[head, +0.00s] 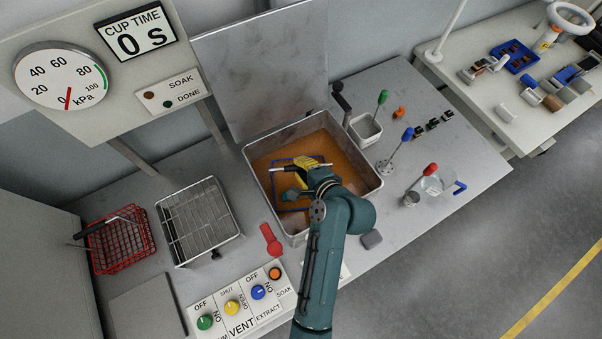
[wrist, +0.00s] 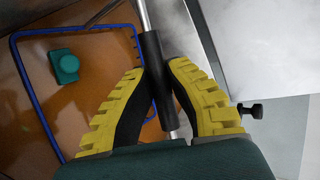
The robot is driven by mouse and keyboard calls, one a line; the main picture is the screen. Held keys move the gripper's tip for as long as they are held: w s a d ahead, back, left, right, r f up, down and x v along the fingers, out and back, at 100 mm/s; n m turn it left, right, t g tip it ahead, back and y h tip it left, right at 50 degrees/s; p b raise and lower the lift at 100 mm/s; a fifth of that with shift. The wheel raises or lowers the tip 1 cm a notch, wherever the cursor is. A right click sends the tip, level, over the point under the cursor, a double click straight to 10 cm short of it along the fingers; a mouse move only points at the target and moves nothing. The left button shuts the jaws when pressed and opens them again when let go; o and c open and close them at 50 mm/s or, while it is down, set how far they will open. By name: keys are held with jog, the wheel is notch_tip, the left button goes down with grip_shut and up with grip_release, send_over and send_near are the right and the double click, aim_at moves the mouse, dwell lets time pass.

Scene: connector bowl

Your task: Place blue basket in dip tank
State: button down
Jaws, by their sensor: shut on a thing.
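The dip tank (head: 372,190) is a steel open-top tank with orange-brown liquid, at the centre of the bench in the head view. The blue basket (head: 274,187) shows as a blue frame within the tank's outline, partly hidden by my arm. I cannot tell how deep it sits. Its blue rim also shows in the wrist view (wrist: 30,100), with a green block (wrist: 63,66) within its outline. My gripper (head: 312,172) is over the tank. Its yellow fingers (wrist: 158,78) are shut on the basket's handle (wrist: 153,62), a silver rod with a black grip.
A raised lid (head: 265,70) stands behind the tank. A steel rack (head: 200,220) and a red basket (head: 120,242) stand to the left. Coloured-handled tools (head: 405,140) and a beaker (head: 432,184) are to the right. A control panel (head: 240,308) and red lever (head: 270,240) lie in front.

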jog(key=shift+w+f+b, duration=0.1)
jog(key=shift+f+b, duration=0.2)
jog(key=shift+f, duration=2)
jog(key=c, duration=1.2)
grip_release()
jog(key=shift+f, duration=0.1)
